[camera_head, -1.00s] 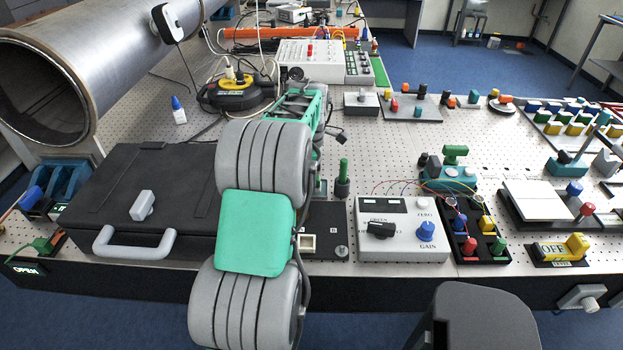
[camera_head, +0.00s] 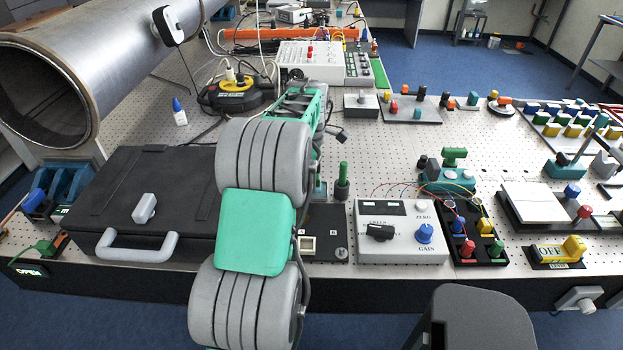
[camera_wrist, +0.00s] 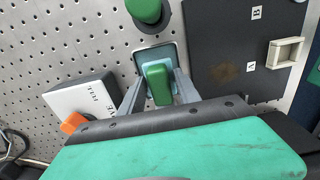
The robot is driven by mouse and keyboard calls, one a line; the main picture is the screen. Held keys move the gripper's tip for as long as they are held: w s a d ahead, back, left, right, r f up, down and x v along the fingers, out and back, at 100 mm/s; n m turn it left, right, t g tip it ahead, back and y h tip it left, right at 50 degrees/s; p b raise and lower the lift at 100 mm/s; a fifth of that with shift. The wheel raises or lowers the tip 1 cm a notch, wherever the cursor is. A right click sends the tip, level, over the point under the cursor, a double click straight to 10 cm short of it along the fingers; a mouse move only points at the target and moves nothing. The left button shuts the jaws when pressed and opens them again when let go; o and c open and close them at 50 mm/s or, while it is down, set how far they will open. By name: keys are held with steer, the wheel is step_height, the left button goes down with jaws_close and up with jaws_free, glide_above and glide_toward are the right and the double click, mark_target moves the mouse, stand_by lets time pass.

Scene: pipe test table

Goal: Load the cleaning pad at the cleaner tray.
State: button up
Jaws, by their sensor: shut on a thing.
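My gripper (camera_wrist: 158,82) is shut on the green handle (camera_wrist: 157,90) of a small pale teal block, which I take to be the cleaning pad (camera_wrist: 156,63). In the wrist view the pad lies over a grey-rimmed square recess, likely the cleaner tray (camera_wrist: 146,50). I cannot tell whether it rests inside or hovers just above. In the head view my arm hides the gripper and pad; a bit of the tray (camera_head: 321,189) may show beside the arm.
A green-topped post (camera_head: 342,180) stands close beside the tray. A black plate marked A and B (camera_head: 326,222) with a cream square holder adjoins it. A white box with an orange knob (camera_wrist: 73,122) is near the gripper. A black case (camera_head: 150,190) lies left, a control box (camera_head: 400,240) right.

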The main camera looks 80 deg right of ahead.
steer(key=shift+r+p, duration=1.7)
steer(key=shift+r, duration=1.15)
